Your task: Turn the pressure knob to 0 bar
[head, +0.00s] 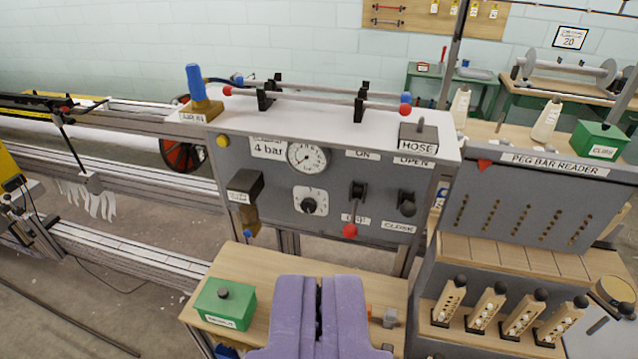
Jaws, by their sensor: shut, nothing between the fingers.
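The pressure knob (309,204) is a small black round knob with a light pointer, on a white dial plate on the grey control panel (270,205). A round white gauge (308,157) sits above it, next to a label (268,148) reading "4 bar". The gauge needle and the knob's marks are too small to read. My gripper (320,283) has purple fingers and is shut and empty. It is in the foreground below the panel, over the wooden bench, apart from the knob.
Right of the knob are an ON lever with a red ball (350,231) and a black OPEN/CLOSE valve handle (407,208). A dark box (244,186) juts out at left. A green box (225,304) stands on the bench (270,265). The peg bar reader (530,205) stands at right.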

